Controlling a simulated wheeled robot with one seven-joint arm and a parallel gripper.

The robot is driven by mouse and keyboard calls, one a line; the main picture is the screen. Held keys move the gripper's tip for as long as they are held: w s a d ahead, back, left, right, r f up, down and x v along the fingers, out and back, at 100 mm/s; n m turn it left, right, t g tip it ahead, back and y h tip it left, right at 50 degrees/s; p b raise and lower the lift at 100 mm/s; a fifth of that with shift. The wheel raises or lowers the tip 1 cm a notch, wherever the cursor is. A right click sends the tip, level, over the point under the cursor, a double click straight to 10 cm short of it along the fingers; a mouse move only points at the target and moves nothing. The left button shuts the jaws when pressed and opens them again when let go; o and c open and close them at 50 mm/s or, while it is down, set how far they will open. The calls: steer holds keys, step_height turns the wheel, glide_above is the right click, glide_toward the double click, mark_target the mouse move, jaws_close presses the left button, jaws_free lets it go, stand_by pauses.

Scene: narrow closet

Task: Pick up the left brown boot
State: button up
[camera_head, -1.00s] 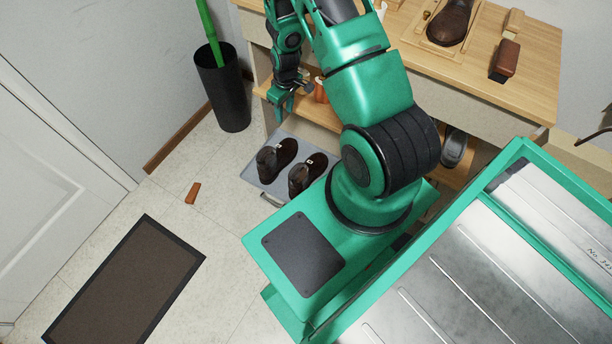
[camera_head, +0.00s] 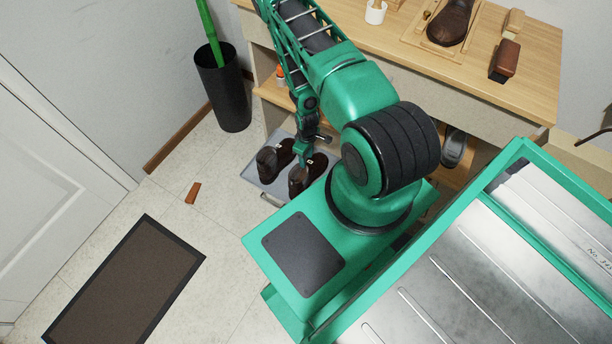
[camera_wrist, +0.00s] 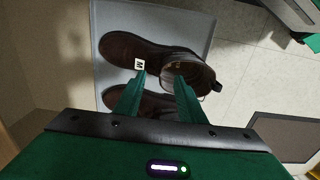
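Two dark brown boots stand side by side on a grey tray (camera_head: 252,176) on the floor. The left boot (camera_head: 268,162) and the right boot (camera_head: 301,182) show in the head view. My gripper (camera_head: 304,160) is above the tray and overlaps the right boot there. In the wrist view, my gripper (camera_wrist: 161,77) is open and empty, fingers pointing toward the boots. The boot with a white tag (camera_wrist: 125,47) lies ahead of the fingertips. The other boot (camera_wrist: 117,99) is mostly hidden behind the fingers and gripper body. Contact cannot be told.
A wooden bench (camera_head: 480,75) with a shelf stands behind the tray. A black bin (camera_head: 222,95) with a green item is at the left wall. A small brown block (camera_head: 193,193) and a dark mat (camera_head: 125,285) lie on the floor.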

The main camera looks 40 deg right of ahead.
steer(key=shift+w+f, duration=0.15)
steer(key=shift+f, duration=1.4)
steer(key=shift+w+f, duration=0.1)
steer(key=shift+f, duration=1.45)
jaws_close()
